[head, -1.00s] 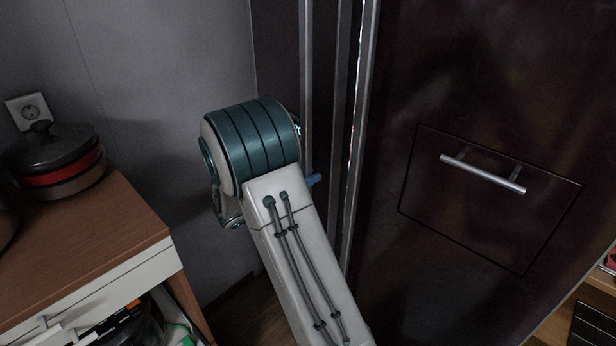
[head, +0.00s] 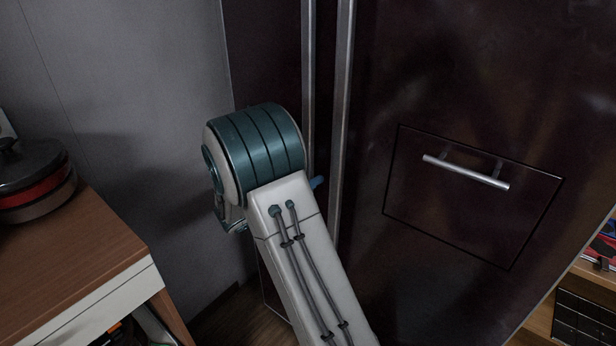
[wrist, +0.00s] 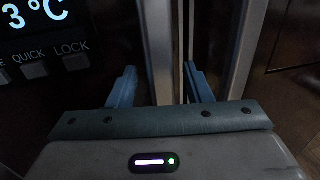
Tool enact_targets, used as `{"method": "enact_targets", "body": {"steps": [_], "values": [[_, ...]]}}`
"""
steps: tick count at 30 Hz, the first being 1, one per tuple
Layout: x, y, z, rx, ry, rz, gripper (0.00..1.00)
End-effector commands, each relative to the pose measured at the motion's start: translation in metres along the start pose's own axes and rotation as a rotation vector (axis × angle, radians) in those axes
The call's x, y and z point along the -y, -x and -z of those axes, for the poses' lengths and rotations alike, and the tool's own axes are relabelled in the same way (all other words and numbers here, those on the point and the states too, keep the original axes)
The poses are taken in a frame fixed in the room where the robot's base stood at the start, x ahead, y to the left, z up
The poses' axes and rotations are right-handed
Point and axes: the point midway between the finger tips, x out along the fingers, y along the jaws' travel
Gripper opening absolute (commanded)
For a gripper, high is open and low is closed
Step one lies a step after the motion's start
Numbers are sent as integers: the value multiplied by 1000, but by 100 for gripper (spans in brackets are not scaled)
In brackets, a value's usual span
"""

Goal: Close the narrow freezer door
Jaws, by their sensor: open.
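The narrow freezer door (head: 262,50) is the dark left panel of the fridge, with a metal edge strip along its right side. It stands nearly in line with the wide door; I cannot tell whether a slight gap is left. In the wrist view the narrow door (wrist: 45,95) fills the left, with a lit temperature display and buttons. My gripper (wrist: 160,72) is open and empty, its blue fingers pointing at the metal edge strips between the doors. In the head view my arm hides most of it; one blue finger (head: 318,182) shows. Contact with the door cannot be told.
The wide fridge door (head: 370,270) with a flap and bar handle (head: 465,172) fills the right. A wooden counter (head: 75,260) with a lidded pot (head: 30,180) stands at the left. A grey wall lies behind my arm. A shelf unit (head: 570,300) is at the lower right.

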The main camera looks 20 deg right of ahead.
Motion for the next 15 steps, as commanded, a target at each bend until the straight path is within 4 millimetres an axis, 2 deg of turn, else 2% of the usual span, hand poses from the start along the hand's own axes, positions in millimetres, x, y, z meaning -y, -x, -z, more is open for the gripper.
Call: {"method": "enact_targets", "body": {"steps": [5, 15], "values": [[-1, 31, 2, -1, -1, -6, 45], [-1, 106, 2, -1, -1, -3, 45]]}}
